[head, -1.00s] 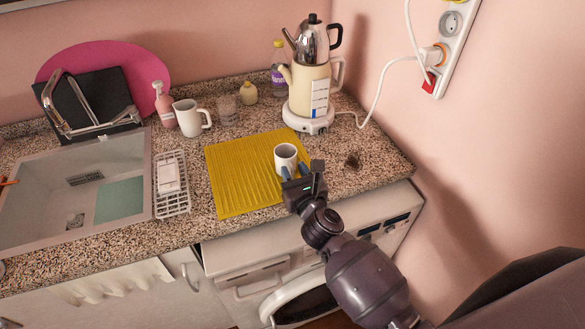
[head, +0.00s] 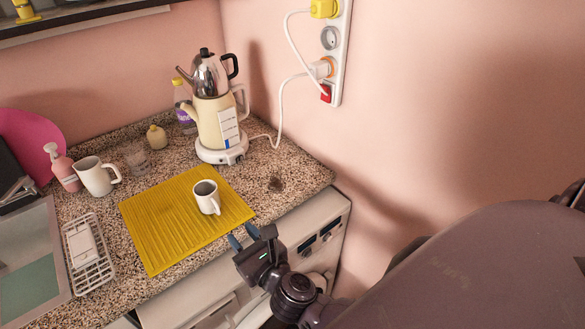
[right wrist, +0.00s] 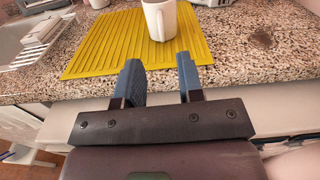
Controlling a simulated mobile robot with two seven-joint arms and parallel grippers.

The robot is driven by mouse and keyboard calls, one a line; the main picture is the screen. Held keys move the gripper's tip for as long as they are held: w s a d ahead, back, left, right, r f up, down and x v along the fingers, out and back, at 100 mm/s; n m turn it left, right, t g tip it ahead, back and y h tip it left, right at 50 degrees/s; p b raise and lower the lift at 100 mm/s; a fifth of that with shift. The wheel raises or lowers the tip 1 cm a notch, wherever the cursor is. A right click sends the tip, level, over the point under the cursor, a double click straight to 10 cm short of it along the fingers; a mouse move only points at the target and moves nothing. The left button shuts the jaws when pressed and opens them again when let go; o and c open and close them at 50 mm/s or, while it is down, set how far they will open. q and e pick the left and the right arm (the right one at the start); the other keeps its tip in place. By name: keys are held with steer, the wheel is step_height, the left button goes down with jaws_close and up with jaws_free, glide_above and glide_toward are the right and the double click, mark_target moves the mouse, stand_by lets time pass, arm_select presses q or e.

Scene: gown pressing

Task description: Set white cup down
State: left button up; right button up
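The white cup (head: 207,197) stands upright on the yellow ribbed mat (head: 165,225), near the mat's right side. In the right wrist view the cup (right wrist: 160,20) stands on the mat (right wrist: 100,45) beyond my fingertips, with its top cut off. My right gripper (head: 244,238) is open and empty, just off the counter's front edge and apart from the cup. Its two blue fingers (right wrist: 159,75) are spread in the right wrist view, with nothing between them. My left gripper is in neither view.
A kettle with a steel teapot on top (head: 215,115) stands behind the mat, its cord running to the wall socket strip (head: 331,40). A white pitcher (head: 95,178), pink soap bottle (head: 62,168), glass (head: 137,159) and wire rack (head: 90,255) stand left. Counter right of the mat is mostly clear.

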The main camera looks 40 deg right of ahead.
steer(key=s+d+f+m+g, duration=0.3)
steer(key=s+d+f+m, duration=0.2)
steer(key=m, duration=1.3)
steer(key=s+d+f+m+g, duration=0.3)
steer(key=s+d+f+m, duration=0.2)
steer(key=m, duration=1.2)
step_height(320, 180, down, 4)
steer(key=shift+s+d+m+h, duration=0.2)
steer(key=shift+s+m+h, duration=0.2)
steer(key=shift+s, duration=0.7)
